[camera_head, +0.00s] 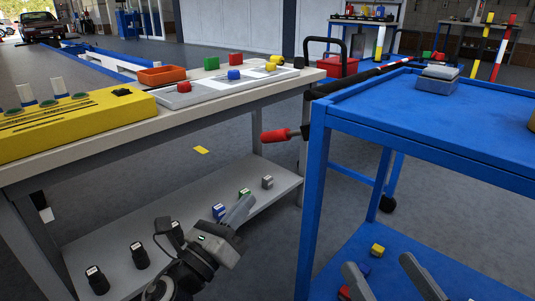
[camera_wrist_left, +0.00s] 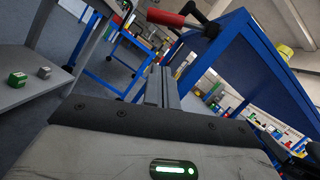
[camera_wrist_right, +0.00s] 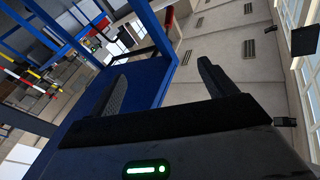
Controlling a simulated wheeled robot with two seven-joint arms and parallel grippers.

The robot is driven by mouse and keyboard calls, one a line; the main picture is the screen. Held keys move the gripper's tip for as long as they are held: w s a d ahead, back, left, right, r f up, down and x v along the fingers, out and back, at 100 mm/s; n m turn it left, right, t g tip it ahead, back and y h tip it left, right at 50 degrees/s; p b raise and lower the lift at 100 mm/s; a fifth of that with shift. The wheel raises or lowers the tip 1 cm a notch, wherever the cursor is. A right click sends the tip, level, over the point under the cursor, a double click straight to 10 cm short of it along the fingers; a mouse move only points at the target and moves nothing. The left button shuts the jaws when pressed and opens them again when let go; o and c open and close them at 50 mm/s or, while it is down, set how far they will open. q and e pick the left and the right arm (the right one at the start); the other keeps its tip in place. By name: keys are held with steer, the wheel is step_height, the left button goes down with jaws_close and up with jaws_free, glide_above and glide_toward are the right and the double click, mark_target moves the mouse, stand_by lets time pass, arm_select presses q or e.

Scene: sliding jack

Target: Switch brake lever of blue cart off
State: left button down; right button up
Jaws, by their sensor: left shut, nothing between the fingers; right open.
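The blue cart (camera_head: 450,118) stands on the right. Its brake lever is a dark rod with a red handle (camera_head: 276,135), sticking out to the left of the cart's near left post. The red handle also shows at the top of the left wrist view (camera_wrist_left: 166,18). My left gripper (camera_head: 246,200) is shut and empty, in front of the bench's lower shelf, below and left of the red handle and apart from it. My right gripper (camera_head: 388,272) is open and empty, low in front of the cart's lower shelf. The right wrist view shows its two spread fingers (camera_wrist_right: 160,85) near the cart's blue frame.
A grey workbench (camera_head: 120,145) on the left carries a yellow box (camera_head: 70,125), an orange tray (camera_head: 162,75) and coloured blocks. Small bottles and blocks stand on its lower shelf. A grey box (camera_head: 437,80) lies on the cart top. A floor gap separates bench and cart.

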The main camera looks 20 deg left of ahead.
mark_target(288, 134)
arm_select(q)
steer(key=w+d+r+p, duration=0.2)
steer(key=w+r+p, duration=0.2)
steer(key=w, duration=0.5)
steer(key=shift+w+r+p, duration=0.35)
steer(key=shift+r+p, duration=0.05)
steer(key=shift+r, duration=0.5)
arm_select(e)
steer(key=shift+s+f+m+g+h, duration=0.2)
steer(key=shift+s+f+g+h, duration=0.15)
steer(key=shift+f+g, duration=0.3)
steer(key=shift+s+f+m+g+h, duration=0.25)
steer(key=shift+f+g, duration=0.25)
steer(key=shift+f, duration=0.3)
steer(key=shift+s+f+m+g+h, duration=0.15)
steer(key=shift+s+f+g+h, duration=0.25)
steer(key=shift+f+g, duration=0.25)
arm_select(q)
steer(key=shift+d, duration=0.1)
arm_select(e)
steer(key=shift+f, duration=0.15)
arm_select(q)
steer(key=shift+r+m, duration=0.15)
steer(key=shift+m, duration=0.25)
arm_select(e)
steer(key=shift+f, duration=0.1)
